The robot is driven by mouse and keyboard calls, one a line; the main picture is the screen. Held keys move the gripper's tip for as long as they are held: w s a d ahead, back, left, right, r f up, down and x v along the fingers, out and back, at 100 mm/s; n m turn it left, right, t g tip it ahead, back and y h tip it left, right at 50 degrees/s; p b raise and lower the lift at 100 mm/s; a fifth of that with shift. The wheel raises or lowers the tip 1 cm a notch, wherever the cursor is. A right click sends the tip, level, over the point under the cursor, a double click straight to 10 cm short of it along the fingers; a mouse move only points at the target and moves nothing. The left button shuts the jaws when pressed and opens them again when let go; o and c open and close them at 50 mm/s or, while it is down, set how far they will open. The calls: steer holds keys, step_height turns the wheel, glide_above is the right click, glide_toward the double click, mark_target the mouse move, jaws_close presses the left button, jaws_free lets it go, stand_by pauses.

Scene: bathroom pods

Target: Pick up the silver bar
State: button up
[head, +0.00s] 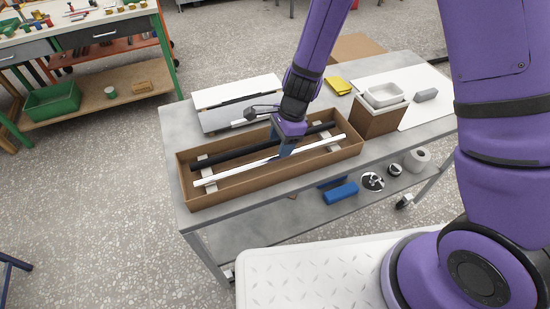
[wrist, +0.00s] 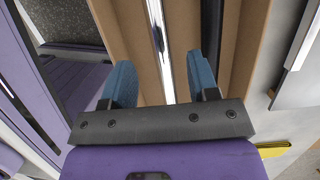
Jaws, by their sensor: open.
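The silver bar (head: 225,174) lies lengthwise in a long open cardboard box (head: 184,174), resting across pale supports. A black bar (head: 235,152) lies parallel behind it. My gripper (head: 285,151) is down in the box over the silver bar, right of its middle. In the wrist view my gripper (wrist: 162,80) is open, and the silver bar (wrist: 167,65) runs between its two blue fingers, closer to the right one. The black bar (wrist: 212,30) passes outside the right finger. I cannot tell how deep the fingers reach around the bar.
The box stands on a grey workbench (head: 178,118). Behind it lies a white and grey panel (head: 238,92). To the right are a small carton (head: 375,119) with a white dish (head: 383,95), and a yellow cloth (head: 338,86). A blue item (head: 341,193) lies on the lower shelf.

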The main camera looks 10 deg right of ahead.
mark_target(275, 157)
steer(key=shift+x, duration=2.75)
steer(key=shift+c, duration=0.4)
jaws_close()
